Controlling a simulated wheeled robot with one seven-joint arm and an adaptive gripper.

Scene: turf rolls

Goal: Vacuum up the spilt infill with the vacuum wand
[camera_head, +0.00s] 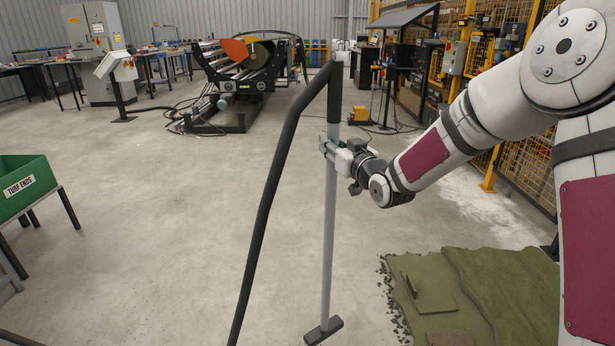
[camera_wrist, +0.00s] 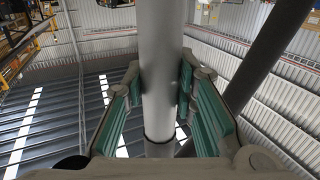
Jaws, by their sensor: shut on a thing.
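The vacuum wand (camera_head: 329,230) is a long grey tube with a black upper handle (camera_head: 335,100), a black hose (camera_head: 265,190) hanging to its left and a flat dark floor head (camera_head: 323,331). It stands nearly upright, with the head at or close to the floor. My gripper (camera_head: 333,148) is shut around the tube just below the black handle. In the wrist view, the green finger pads lie on both sides of the grey tube (camera_wrist: 163,70). Dark crumbs (camera_head: 393,305) lie along the turf's left edge; I cannot tell whether they are infill or frayed turf.
Green turf (camera_head: 510,285) lies at the lower right. A green "TURF ENDS" bin (camera_head: 25,187) stands at the left. A roller machine (camera_head: 245,80) with cables stands at the back, yellow fencing (camera_head: 510,150) at the right. A pale patch (camera_head: 490,218) marks the floor. The middle floor is clear.

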